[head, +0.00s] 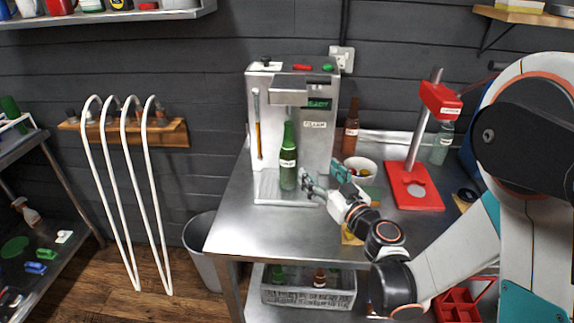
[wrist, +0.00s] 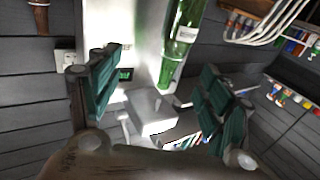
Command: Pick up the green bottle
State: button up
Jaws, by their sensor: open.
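The green bottle (head: 288,165) with a white label stands upright on the base of a silver filling machine (head: 318,150), under its nozzle block. In the wrist view the bottle (wrist: 182,40) appears upside down, beyond the fingers and between them, a little right of the middle. My gripper (head: 322,177) is open and empty, just right of the bottle at about its lower-body height. In the wrist view its two green-padded fingers (wrist: 158,95) are spread wide. I see no clear contact with the bottle.
A brown bottle (head: 351,128), a white bowl (head: 360,168) and a red capping stand (head: 414,190) are on the steel table (head: 250,237) to the right. A grey crate (head: 308,292) with bottles sits below. White hoses (head: 118,190) hang at left. The table's front-left is clear.

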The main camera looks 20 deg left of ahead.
aim_at(293, 162)
jog(key=shift+n+g+y, duration=0.3)
jog(key=shift+g, duration=0.1)
jog(key=w+a, duration=0.1)
jog(key=a, duration=0.1)
jog(key=w+a+f, duration=0.1)
jog(key=w+a, duration=0.1)
jog(key=a, duration=0.1)
jog(key=w+a+f, duration=0.1)
jog(key=a, duration=0.1)
jog(key=shift+w+a+b, duration=0.3)
jog(key=x, duration=0.1)
jog(key=b+x, duration=0.1)
jog(key=x, duration=0.2)
jog(key=shift+w+a+f+b, duration=0.15)
jog(key=shift+a+f+b, duration=0.15)
jog(key=shift+f+b, duration=0.1)
jog(key=shift+w+a+r, duration=0.1)
jog(key=shift+w+a, duration=0.15)
jog(key=c, duration=1.6)
jog(key=shift+r, duration=0.1)
